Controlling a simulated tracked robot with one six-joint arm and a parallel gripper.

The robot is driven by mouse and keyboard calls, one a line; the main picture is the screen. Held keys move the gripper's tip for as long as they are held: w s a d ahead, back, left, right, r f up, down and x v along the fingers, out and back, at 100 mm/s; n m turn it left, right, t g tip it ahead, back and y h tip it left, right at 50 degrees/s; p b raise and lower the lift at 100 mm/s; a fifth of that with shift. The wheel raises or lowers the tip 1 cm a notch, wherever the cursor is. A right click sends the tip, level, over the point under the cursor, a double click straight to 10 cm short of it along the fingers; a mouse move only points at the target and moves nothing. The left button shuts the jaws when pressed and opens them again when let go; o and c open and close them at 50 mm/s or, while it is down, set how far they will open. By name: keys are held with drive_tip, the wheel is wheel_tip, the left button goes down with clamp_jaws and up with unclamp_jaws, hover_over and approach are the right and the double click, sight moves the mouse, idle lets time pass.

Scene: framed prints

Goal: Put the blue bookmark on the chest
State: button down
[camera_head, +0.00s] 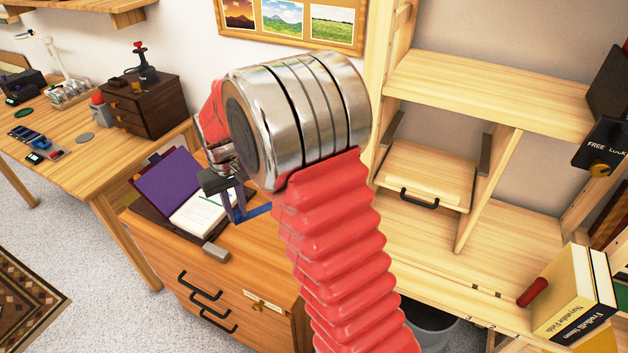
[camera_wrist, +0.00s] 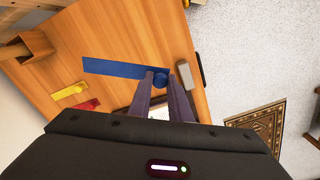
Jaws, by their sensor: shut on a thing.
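The blue bookmark (camera_head: 258,211) is a flat strip, mostly hidden behind my arm in the head view. In the wrist view the blue bookmark (camera_wrist: 115,68) reaches left from between my fingertips, with a round blue end at the grip. My gripper (camera_wrist: 166,78) is shut on that end. In the head view my gripper (camera_head: 236,214) points down over a wooden drawer cabinet (camera_head: 255,248); I cannot tell whether the bookmark touches its top. A small dark brown chest with drawers (camera_head: 150,108) stands on the desk at the left.
An open book with a purple cover (camera_head: 168,185) and a grey block (camera_head: 215,251) lie on the cabinet. A yellow strip (camera_wrist: 70,91) and a red strip (camera_wrist: 88,105) show in the wrist view. Shelving (camera_head: 440,235) stands right; the desk (camera_head: 60,125) carries several small items.

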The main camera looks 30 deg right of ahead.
drive_tip(key=w+d+f+n, duration=0.1)
drive_tip(key=d+f+n, duration=0.1)
drive_tip(key=d, duration=0.7)
drive_tip(key=w+d+f+n, duration=0.2)
drive_tip(key=d+n, duration=0.3)
drive_tip(key=d, duration=0.4)
drive_tip(key=w+d+f+n, duration=0.2)
drive_tip(key=d+f+n, duration=0.1)
drive_tip(key=d, duration=0.7)
drive_tip(key=shift+f, duration=0.2)
drive_tip(key=shift+f, duration=3.25)
drive_tip(key=shift+f, duration=0.35)
drive_tip(key=c, duration=1.6)
unclamp_jaws()
drive_tip(key=shift+o, duration=0.2)
